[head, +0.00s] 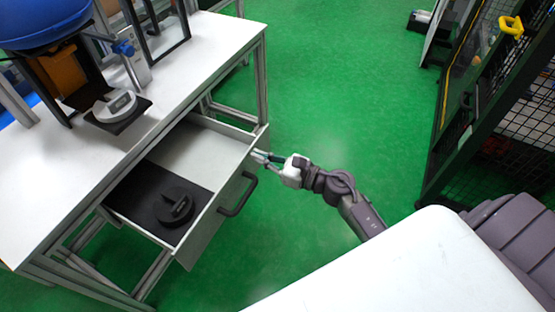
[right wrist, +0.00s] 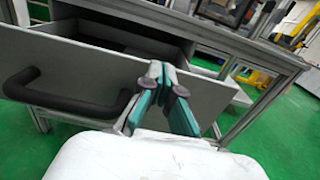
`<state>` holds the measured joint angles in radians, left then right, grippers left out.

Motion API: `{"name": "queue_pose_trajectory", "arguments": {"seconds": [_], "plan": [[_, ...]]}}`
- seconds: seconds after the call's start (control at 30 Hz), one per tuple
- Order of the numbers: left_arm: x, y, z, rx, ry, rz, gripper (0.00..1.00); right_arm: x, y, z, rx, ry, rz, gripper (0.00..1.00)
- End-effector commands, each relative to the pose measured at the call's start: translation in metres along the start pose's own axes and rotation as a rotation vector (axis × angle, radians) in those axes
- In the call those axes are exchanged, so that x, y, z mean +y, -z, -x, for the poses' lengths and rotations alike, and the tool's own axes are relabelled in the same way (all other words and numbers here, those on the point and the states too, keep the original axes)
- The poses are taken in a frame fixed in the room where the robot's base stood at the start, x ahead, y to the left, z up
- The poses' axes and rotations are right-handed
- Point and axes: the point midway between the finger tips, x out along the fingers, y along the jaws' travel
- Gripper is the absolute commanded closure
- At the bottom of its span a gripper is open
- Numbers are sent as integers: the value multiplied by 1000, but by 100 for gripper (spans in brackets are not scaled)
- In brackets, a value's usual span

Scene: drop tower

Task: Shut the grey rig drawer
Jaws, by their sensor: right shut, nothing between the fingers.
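The grey rig drawer (head: 212,222) is pulled out from under the white rig table in the head view. Its front panel also shows in the right wrist view (right wrist: 95,65), with a black handle (head: 238,196). My right gripper (head: 262,157) is shut and empty. Its fingertips are at the upper edge of the drawer front, to the right of the handle. They look close against the panel, but I cannot tell whether they touch. In the right wrist view the fingers (right wrist: 161,78) overlap the panel. My left gripper is not in view.
A black insert with a round dark part (head: 174,208) lies in the drawer. The white table (head: 60,170) carries the drop tower with its blue top (head: 40,22). Green floor (head: 330,70) is clear to the right, up to a black mesh fence (head: 465,150).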

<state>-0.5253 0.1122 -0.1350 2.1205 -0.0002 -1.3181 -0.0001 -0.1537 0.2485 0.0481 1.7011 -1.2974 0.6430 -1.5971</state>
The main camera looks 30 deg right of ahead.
Motion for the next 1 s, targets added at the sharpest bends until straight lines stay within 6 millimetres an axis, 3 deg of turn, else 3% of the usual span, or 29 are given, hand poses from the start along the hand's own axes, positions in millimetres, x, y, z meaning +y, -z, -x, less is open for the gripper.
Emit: {"name": "queue_pose_trajectory", "arguments": {"seconds": [0.13,0.67,0.77,0.87,1.0], "plan": [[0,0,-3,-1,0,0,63,0,0,-10,-1,0,-1,100],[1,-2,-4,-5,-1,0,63,0,0,-16,-1,0,0,100],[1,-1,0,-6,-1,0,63,0,0,-27,-2,-1,1,100],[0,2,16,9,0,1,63,0,0,-44,-3,-1,1,100],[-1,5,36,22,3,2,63,0,1,-76,-4,-1,2,100]]}}
